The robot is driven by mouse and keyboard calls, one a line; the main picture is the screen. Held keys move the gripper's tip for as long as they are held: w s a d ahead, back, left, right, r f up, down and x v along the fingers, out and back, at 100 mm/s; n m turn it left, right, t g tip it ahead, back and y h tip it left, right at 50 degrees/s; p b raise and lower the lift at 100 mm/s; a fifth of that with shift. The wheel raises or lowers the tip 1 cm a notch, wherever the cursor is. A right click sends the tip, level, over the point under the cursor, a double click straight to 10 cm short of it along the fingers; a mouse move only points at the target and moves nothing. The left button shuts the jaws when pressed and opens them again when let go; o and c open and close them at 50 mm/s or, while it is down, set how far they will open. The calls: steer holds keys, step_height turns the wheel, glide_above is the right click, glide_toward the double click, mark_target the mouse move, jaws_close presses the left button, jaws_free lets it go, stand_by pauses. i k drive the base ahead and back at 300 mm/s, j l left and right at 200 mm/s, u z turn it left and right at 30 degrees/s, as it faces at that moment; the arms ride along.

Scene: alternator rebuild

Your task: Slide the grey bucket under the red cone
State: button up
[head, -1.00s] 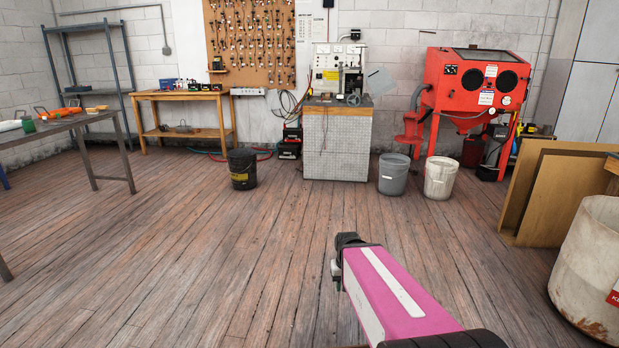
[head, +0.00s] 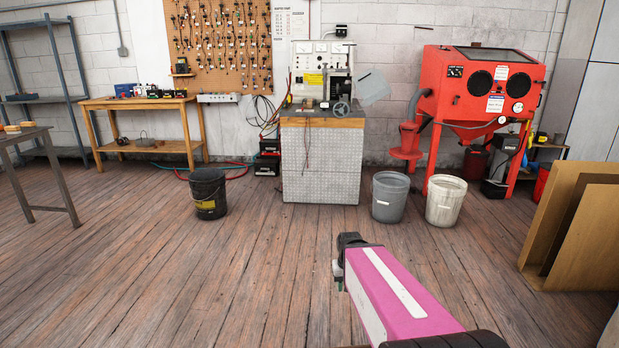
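The grey bucket (head: 388,202) stands upright on the wooden floor, in front of and a little left of the red blasting cabinet (head: 482,82). The red cone (head: 472,132) is the cabinet's funnel-shaped underside, between its red legs. The bucket is outside the legs, apart from the cone. A smaller red flared part (head: 407,143) hangs at the cabinet's left, behind the bucket. My pink arm reaches in from the bottom, and the dark end with my gripper (head: 341,272) is over bare floor, well short of the bucket. The fingers are too hidden to tell open or shut.
A white bucket (head: 445,203) stands close to the right of the grey one. A metal-clad test bench (head: 320,160) is to its left, and a black bucket (head: 208,194) farther left. Brown panels (head: 585,225) lean at right. Open floor lies in front.

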mark_target(391, 188)
steer(key=i+l, duration=0.15)
steer(key=i, duration=0.45)
steer(key=i+l+z, duration=0.1)
steer(key=i, duration=0.45)
steer(key=i+l, duration=0.15)
steer(key=i, duration=0.45)
steer(key=i+l, duration=0.45)
steer(key=i+l+z, duration=0.1)
steer(key=i+l, duration=0.35)
steer(key=i, duration=0.25)
steer(key=i+l, duration=0.4)
steer(key=i, duration=0.15)
steer(key=i+l+z, duration=0.1)
steer(key=i+l, duration=0.3)
steer(key=i, duration=0.2)
